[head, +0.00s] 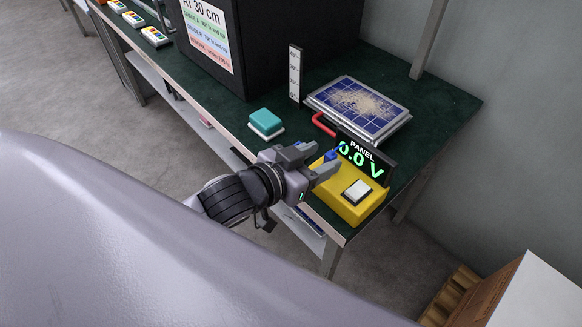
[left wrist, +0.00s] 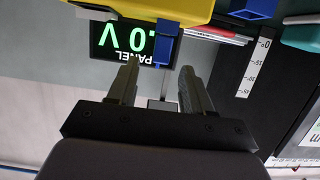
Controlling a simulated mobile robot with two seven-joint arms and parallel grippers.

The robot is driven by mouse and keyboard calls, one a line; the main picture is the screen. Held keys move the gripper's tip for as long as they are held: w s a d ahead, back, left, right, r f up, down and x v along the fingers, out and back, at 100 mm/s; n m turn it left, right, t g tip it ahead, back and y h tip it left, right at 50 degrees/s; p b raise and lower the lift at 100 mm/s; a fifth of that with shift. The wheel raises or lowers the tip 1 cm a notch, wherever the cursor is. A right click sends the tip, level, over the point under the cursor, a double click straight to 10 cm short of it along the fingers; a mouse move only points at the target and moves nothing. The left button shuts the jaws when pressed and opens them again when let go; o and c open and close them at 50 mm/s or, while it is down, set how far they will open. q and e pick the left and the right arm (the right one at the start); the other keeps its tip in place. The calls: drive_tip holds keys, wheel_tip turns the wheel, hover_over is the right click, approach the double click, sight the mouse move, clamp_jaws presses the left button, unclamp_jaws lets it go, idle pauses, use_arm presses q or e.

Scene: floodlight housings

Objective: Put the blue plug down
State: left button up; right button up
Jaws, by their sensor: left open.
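The blue plug (head: 331,154) shows at the fingertips of my left gripper (head: 325,160), beside the left edge of the black display (head: 372,160). My left gripper is open. In the left wrist view its two fingers (left wrist: 157,78) stand apart, and a blue piece (left wrist: 165,40) that looks like the plug lies just past the tips, in front of the display. I see no finger pressed on it. The fingers partly hide the plug in the head view, so I cannot tell what it rests on. My right gripper is not in view.
The yellow meter box (head: 345,203) with a white button stands at the table's near corner. A solar panel (head: 362,106), a red lead (head: 322,124), a ruler (head: 295,73) and a teal block (head: 266,122) are close by. Another blue block (left wrist: 254,9) shows beside the yellow box.

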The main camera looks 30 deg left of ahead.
use_arm(q)
drive_tip(key=v, duration=0.8)
drive_tip(key=s+a+f+g+y, duration=0.1)
drive_tip(key=s+f, duration=0.2)
drive_tip(key=f, duration=0.8)
drive_tip(key=s+a+f+n+g+y, duration=0.1)
drive_tip(key=s+f+g, duration=0.1)
drive_tip(key=f, duration=0.9)
drive_tip(key=shift+s+a+f+n+y, duration=0.3)
drive_tip(key=shift+s+a+f+y, duration=0.1)
drive_tip(key=shift+s, duration=0.4)
drive_tip(key=shift+r, duration=0.15)
wheel_tip(320, 180, up, 4)
drive_tip(key=p, duration=0.4)
drive_tip(key=shift+r, duration=0.1)
